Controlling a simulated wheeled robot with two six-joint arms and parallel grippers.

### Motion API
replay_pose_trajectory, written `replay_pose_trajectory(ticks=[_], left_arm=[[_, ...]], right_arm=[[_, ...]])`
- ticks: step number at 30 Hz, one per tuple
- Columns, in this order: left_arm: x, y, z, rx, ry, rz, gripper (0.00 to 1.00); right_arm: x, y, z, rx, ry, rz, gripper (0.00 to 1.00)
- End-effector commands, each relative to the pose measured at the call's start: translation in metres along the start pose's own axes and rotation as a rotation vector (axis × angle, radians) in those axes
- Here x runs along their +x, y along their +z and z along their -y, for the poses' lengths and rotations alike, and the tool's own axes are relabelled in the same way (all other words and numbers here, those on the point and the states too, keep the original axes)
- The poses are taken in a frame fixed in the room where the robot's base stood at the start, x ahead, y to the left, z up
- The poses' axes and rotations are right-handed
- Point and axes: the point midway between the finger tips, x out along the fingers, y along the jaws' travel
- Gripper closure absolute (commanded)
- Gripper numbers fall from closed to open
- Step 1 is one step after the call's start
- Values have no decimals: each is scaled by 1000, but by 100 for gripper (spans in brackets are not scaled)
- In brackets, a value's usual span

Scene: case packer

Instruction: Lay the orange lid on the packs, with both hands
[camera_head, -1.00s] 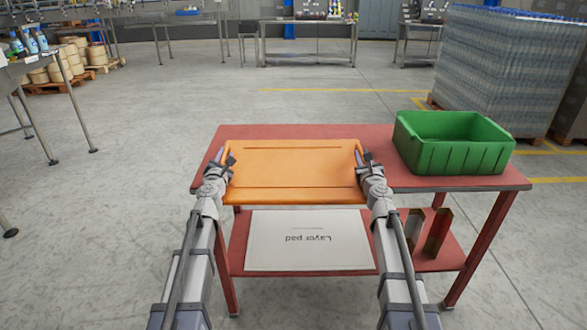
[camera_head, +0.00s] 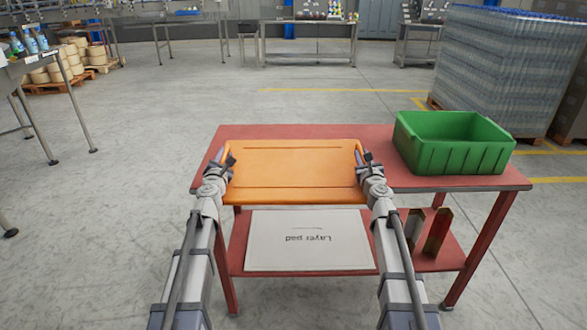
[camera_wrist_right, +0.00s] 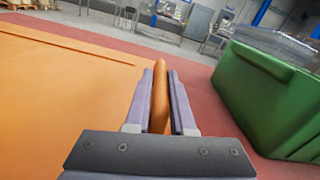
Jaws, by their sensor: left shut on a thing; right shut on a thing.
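The orange lid (camera_head: 295,172) is a flat panel at the left part of the red table, near its front edge, in the head view. My left gripper (camera_head: 226,158) is shut on its left edge. My right gripper (camera_head: 363,157) is shut on its right edge. In the right wrist view the fingers (camera_wrist_right: 160,100) close on a rounded orange rim, and the lid (camera_wrist_right: 60,90) spreads to the left. I cannot tell whether the lid rests on the table or is just above it. No packs are clearly visible under it.
A green crate (camera_head: 455,160) stands on the right of the red table (camera_head: 400,183). Wrapped bottle pallets (camera_head: 505,70) stand behind at right.

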Motion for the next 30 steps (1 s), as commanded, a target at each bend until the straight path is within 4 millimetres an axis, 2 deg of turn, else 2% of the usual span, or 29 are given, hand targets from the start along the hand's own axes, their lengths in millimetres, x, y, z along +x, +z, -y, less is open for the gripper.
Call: replay_pose_trajectory(ticks=[1, 11, 24, 30], left_arm=[[0, -4, -6, 3, 11, -8, 100], [0, 2, -10, 4, 12, -8, 100], [0, 31, -30, 4, 13, -9, 100], [0, 38, -35, 4, 13, -9, 100]], right_arm=[[0, -1, 8, -2, -14, -3, 100], [0, 5, 9, -2, -15, -3, 100], [0, 40, 16, -3, -15, -3, 100], [0, 48, 18, -3, -15, -3, 100]])
